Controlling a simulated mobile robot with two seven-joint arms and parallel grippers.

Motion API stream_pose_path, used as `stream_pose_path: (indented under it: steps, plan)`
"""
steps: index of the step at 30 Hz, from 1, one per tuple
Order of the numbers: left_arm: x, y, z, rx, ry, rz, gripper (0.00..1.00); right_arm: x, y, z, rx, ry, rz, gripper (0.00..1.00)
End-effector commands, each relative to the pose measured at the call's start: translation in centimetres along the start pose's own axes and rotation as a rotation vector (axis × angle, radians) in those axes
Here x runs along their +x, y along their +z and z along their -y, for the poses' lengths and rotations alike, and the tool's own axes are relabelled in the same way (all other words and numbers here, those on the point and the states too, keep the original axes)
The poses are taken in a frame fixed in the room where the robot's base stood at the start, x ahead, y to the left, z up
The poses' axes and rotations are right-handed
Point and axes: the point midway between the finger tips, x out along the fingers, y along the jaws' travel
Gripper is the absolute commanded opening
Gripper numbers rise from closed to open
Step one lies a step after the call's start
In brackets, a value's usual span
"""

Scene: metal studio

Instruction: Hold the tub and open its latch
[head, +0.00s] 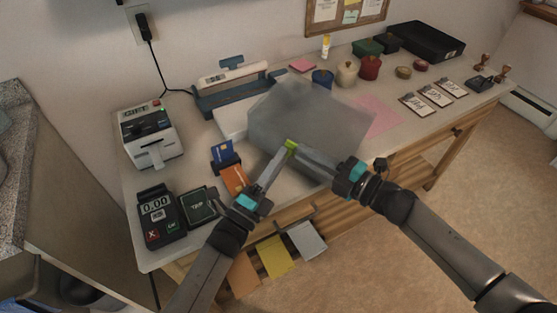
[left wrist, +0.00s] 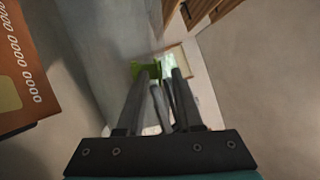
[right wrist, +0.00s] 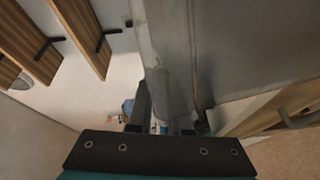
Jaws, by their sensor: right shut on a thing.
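The tub (head: 300,112) is a large, grey, cloudy box, tilted above the middle of the desk. Its small green latch (head: 291,144) is on the near edge and also shows in the left wrist view (left wrist: 147,72). My left gripper (head: 286,153) reaches up to the latch, its fingers a little apart; I cannot tell whether they touch it. My right gripper (head: 332,168) is shut on the tub's near right edge. In the right wrist view the grey tub wall (right wrist: 170,65) runs between the fingers. The tub's inside is not clear.
A receipt printer (head: 150,135), a card terminal (head: 160,215) and cards (head: 232,178) lie on the left of the desk. A binding device (head: 230,85) stands behind the tub. Paper sheets (head: 273,255) hang below the front edge.

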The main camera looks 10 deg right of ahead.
Motion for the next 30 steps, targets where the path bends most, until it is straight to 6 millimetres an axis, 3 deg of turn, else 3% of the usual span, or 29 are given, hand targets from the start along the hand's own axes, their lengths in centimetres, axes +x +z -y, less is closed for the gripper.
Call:
stream_pose_path:
  steps: [7,21,30]
  plan:
    - [-1.6,0.0,-0.1,0.0,0.003,0.0,0.35,-0.1,0.0,0.2,0.002,-0.005,0.002,0.0]
    - [-10.6,0.0,-0.1,0.0,0.002,0.0,0.35,0.0,0.0,0.2,0.001,-0.004,0.002,0.0]
    - [-12.1,0.0,0.1,0.001,-0.002,0.0,0.35,0.0,0.0,0.2,0.001,-0.004,0.002,0.0]
